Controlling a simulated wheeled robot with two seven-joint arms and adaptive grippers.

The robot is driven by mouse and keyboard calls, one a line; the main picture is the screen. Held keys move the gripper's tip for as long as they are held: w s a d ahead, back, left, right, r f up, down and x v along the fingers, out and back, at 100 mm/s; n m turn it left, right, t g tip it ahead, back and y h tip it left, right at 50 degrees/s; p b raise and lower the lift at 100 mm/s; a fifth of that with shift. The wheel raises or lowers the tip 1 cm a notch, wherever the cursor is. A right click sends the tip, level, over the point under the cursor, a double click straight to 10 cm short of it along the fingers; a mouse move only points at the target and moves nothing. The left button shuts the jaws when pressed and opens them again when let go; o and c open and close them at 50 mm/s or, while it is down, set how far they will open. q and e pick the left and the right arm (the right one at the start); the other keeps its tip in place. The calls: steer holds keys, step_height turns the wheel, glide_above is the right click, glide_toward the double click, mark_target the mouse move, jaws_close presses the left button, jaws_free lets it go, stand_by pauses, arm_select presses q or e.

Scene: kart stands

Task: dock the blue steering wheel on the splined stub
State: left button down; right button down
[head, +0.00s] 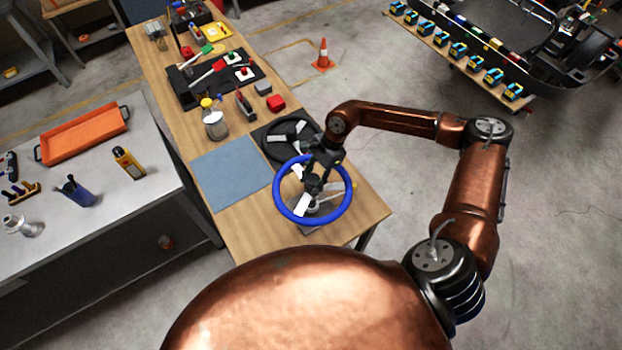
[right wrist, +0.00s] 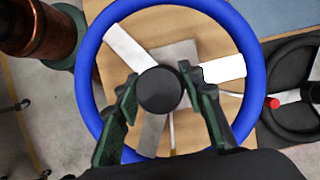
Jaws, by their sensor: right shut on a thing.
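The blue steering wheel (head: 347,202) has a blue rim, pale spokes and a dark round hub (right wrist: 159,90). My right gripper (head: 314,183) is shut on the wheel at its hub, with a finger on either side. The wheel is over the near right end of the wooden bench. In the right wrist view a grey square plate (right wrist: 181,52) shows behind the hub. The splined stub is hidden by the hub and gripper, so I cannot tell whether the wheel touches it. My left gripper is not in view.
A black steering wheel (head: 266,145) lies beside the blue one. A blue-grey mat (head: 230,178) is to the left. The grey table (head: 100,205) is left.

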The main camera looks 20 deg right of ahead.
steer(key=shift+f, duration=0.2)
steer(key=shift+w+a+f, duration=0.1)
steer(key=shift+w, duration=0.1)
steer(key=shift+s, duration=0.1)
arm_select(q)
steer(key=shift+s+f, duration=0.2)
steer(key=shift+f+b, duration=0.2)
steer(key=shift+b, duration=0.1)
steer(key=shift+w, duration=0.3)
arm_select(e)
steer(key=shift+a, duration=0.1)
arm_select(q)
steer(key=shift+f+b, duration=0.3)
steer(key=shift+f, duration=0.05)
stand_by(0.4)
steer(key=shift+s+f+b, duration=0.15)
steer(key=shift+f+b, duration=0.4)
steer(key=shift+b, duration=0.05)
arm_select(e)
steer(key=shift+f, duration=0.6)
